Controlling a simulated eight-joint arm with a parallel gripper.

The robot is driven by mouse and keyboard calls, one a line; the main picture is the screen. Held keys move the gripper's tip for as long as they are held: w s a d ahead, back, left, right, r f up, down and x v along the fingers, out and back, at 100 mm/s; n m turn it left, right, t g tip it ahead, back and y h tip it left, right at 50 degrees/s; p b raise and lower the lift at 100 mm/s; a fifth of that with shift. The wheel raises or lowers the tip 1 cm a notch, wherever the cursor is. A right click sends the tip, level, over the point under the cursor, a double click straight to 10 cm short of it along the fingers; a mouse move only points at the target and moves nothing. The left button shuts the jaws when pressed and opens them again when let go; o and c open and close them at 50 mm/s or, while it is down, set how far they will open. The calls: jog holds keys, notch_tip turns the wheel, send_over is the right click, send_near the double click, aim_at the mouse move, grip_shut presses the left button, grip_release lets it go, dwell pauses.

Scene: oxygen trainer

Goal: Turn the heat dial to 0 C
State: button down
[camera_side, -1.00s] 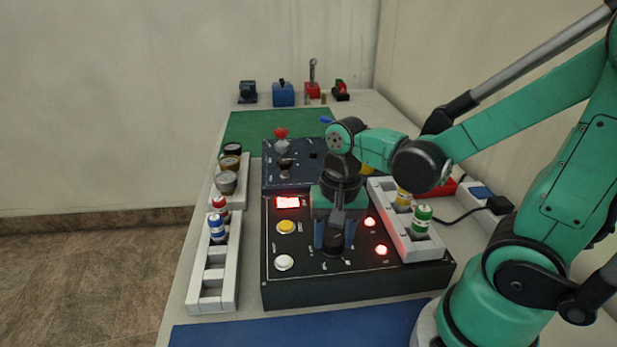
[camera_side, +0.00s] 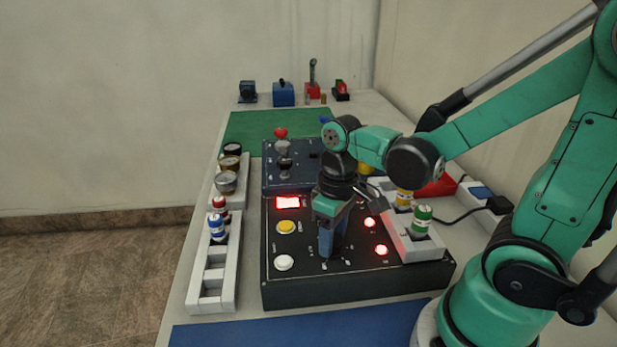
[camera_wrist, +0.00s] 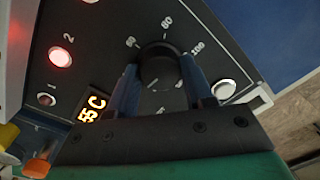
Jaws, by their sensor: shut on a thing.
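The black heat dial (camera_wrist: 160,70) sits on the black control panel (camera_side: 310,291), with 60, 80 and 100 printed around it. In the wrist view my gripper's blue fingers are on either side of the dial, shut on it. In the side view my gripper (camera_side: 331,247) points straight down at the panel, and its fingers mostly hide the dial. A small display (camera_wrist: 92,107) beside the dial reads about 55 C in orange.
The panel also has a red-lit window (camera_side: 288,202), a yellow button (camera_side: 286,228), a white button (camera_side: 284,263) and lit red lamps (camera_side: 381,250). A white rack (camera_side: 212,292) stands left. Another rack with a green-capped bottle (camera_side: 422,221) stands close to the right of my gripper.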

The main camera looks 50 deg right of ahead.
jog(key=n, duration=0.7)
dwell(0.6)
jog(key=shift+c, duration=1.7)
grip_release()
jog(key=shift+w+r, duration=0.1)
jog(key=shift+r, duration=2.7)
